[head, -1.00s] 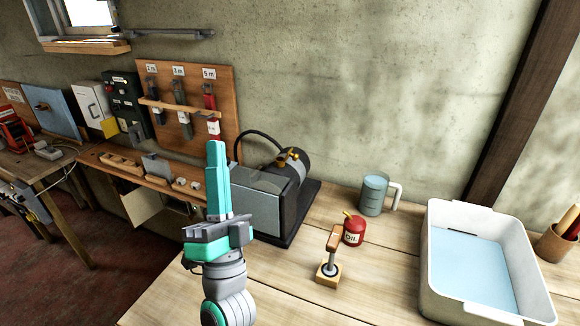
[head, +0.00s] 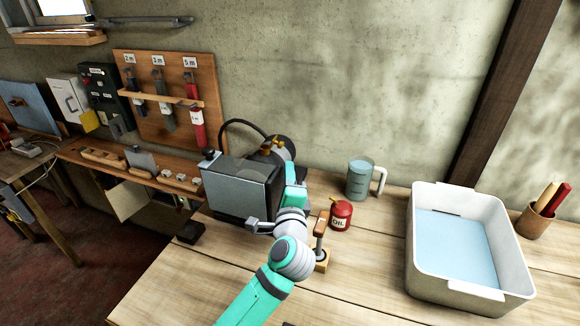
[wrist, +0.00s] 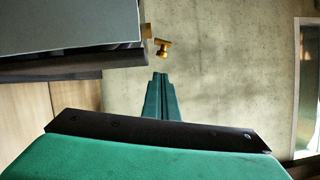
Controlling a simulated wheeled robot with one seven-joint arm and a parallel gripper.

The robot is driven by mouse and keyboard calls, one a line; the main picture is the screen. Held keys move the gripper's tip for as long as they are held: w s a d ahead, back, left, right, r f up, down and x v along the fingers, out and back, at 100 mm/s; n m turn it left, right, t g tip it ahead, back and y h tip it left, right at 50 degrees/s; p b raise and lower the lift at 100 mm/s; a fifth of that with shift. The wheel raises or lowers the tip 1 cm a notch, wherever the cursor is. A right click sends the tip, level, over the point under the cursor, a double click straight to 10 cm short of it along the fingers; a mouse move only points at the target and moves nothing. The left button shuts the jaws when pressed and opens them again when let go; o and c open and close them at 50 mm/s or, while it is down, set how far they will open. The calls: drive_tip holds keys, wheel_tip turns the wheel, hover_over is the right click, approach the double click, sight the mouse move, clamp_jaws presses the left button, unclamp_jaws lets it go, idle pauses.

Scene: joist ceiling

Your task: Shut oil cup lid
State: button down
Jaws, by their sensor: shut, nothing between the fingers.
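A small brass fitting (head: 273,150), which looks like the oil cup, sits on the dark motor (head: 282,149) behind the grey machine housing. In the wrist view a T-shaped brass piece (wrist: 162,47) shows just beyond my fingertips, beside the housing's edge. I cannot make out which part is the lid or how far it stands open. My gripper (wrist: 161,76) is shut and empty, its green fingers together, apart in the picture from the brass piece. In the head view my gripper (head: 297,172) is at the right side of the machine, partly hidden by my wrist.
The grey housing (head: 236,188) stands close on the left of my gripper. A red oil can (head: 341,215), a wooden-handled tool (head: 321,226) and a clear jug (head: 360,180) stand to the right. A white basin (head: 418,245) takes up the right of the bench.

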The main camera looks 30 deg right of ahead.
sight(277, 144)
drive_tip(key=x, duration=0.8)
drive_tip(key=shift+w+r, duration=0.1)
drive_tip(key=shift+w, duration=0.05)
